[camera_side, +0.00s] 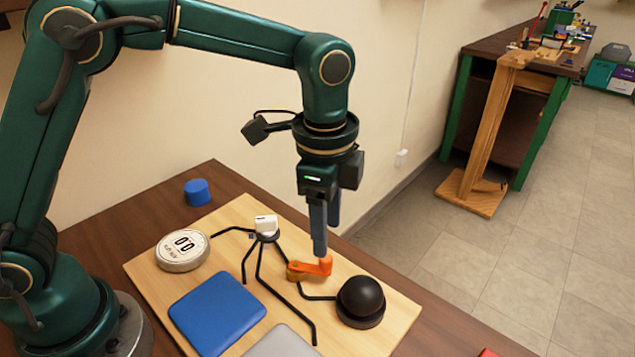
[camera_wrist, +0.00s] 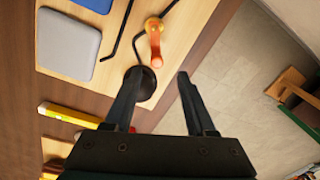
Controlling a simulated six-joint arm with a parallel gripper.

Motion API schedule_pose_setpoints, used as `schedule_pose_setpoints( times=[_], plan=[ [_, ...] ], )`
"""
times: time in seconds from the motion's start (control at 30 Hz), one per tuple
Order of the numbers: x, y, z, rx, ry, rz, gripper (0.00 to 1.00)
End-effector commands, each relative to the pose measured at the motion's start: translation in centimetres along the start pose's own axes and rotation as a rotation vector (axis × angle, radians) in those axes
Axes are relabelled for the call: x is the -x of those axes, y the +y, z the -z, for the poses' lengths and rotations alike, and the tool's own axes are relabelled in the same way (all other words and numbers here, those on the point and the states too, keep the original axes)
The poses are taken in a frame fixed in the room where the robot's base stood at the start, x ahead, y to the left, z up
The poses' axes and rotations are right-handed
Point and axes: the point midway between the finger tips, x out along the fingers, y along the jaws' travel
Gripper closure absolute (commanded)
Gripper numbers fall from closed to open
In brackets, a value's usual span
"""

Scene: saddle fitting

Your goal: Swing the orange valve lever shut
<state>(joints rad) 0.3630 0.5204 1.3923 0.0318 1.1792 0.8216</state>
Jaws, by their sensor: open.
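The orange valve lever (camera_side: 312,268) lies on the light wooden board (camera_side: 232,226), left of a black dome (camera_side: 361,297). In the wrist view the lever (camera_wrist: 155,42) has a round hub at the top and an arm pointing down toward my fingers. My gripper (camera_side: 321,248) points straight down, with its fingertips at the lever's right end in the side view. I cannot tell whether they touch it. In the wrist view my gripper (camera_wrist: 160,73) is open, with the lever arm's end between or just beyond the two fingertips.
A blue cylinder (camera_side: 197,192) stands behind. A yellow tool (camera_wrist: 68,114) lies off the board.

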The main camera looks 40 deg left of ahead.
Motion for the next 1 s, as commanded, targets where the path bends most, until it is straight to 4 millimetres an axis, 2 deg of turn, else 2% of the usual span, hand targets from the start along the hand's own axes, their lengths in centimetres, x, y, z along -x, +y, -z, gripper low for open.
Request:
schedule_pose_setpoints(
  times=[0.43, 0.8, 0.93, 0.97, 1.0],
  plan=[
    [-5.0, 0.6, 0.0, -0.010, -0.013, -0.016, 0.44],
    [-5.7, 0.6, 0.0, -0.009, -0.010, -0.014, 0.44],
    [-5.7, 0.6, 0.0, -0.010, -0.010, -0.014, 0.94],
    [-5.7, 0.6, 0.0, -0.010, -0.010, -0.014, 1.00],
    [-5.7, 0.6, 0.0, -0.010, -0.010, -0.014, 1.00]
  ],
)
